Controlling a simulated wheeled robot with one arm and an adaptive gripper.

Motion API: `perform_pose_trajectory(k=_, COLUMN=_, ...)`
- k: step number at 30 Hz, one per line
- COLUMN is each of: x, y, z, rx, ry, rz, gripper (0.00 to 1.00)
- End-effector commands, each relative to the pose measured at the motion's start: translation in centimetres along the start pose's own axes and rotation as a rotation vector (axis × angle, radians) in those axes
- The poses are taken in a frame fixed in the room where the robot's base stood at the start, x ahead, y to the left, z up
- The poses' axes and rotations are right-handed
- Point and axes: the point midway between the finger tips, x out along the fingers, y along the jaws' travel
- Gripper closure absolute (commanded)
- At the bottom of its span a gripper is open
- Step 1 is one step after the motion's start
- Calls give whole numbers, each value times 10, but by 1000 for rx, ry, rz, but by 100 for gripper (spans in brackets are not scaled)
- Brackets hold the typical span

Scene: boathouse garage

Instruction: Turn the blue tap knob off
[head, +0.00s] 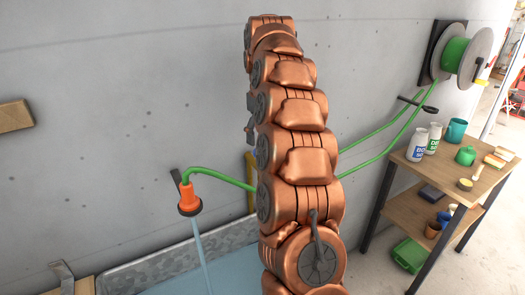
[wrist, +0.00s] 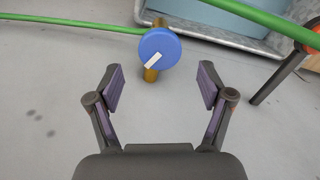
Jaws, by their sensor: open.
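The blue tap knob (wrist: 165,42) is a round disc with a white mark, on a brass tap body (wrist: 150,75), in the upper middle of the wrist view. The white mark runs diagonally. My gripper (wrist: 158,82) is open and empty, its two fingers spread below the knob in that view, apart from it. In the head view my arm hides the knob and the gripper; a strip of yellow pipe shows beside the arm. Water runs from the orange nozzle (head: 190,200) on the green hose (head: 220,178).
A metal trough (head: 170,266) with water stands below the nozzle against the concrete wall. A hose reel (head: 457,52) hangs on the wall at right. A wooden shelf table (head: 440,178) with bottles, pots and a mug stands at right. A wooden block (head: 15,115) is on the left wall.

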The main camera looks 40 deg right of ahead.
Motion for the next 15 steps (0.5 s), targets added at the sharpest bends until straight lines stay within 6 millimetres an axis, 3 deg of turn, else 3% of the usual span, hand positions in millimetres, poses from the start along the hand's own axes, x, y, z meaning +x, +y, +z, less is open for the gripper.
perform_pose_trajectory(k=15, x=36, y=0, z=0, rx=1, ry=0, rz=1, gripper=20)
